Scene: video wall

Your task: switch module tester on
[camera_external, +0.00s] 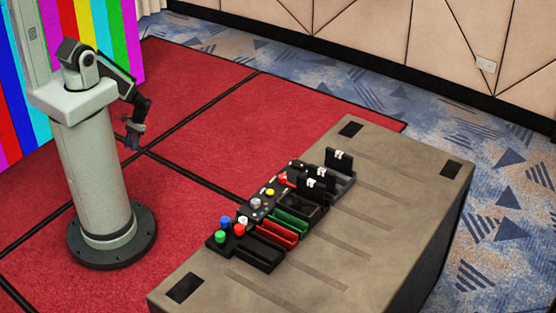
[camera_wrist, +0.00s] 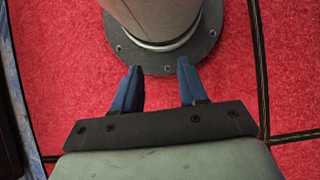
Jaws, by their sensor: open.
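A row of dark modules with controls stands on the grey table (camera_external: 400,205) in the external view. The nearest module (camera_external: 259,255) has green, blue, white and red buttons at its left end. Farther along are a panel with a yellow and a grey knob (camera_external: 256,204), red and green trays (camera_external: 290,223), and upright black flaps with white clips (camera_external: 339,162). I cannot tell which part is the module tester or its switch. My gripper (camera_external: 133,138) hangs left of the table, well apart from the modules. In the wrist view its blue fingers (camera_wrist: 160,72) are spread and empty.
Red carpet (camera_external: 200,125) with black seams lies under my gripper and base. A colour-striped video wall (camera_external: 20,90) stands behind my arm. A panelled wall (camera_external: 400,40) runs along the back. The table's right part is clear.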

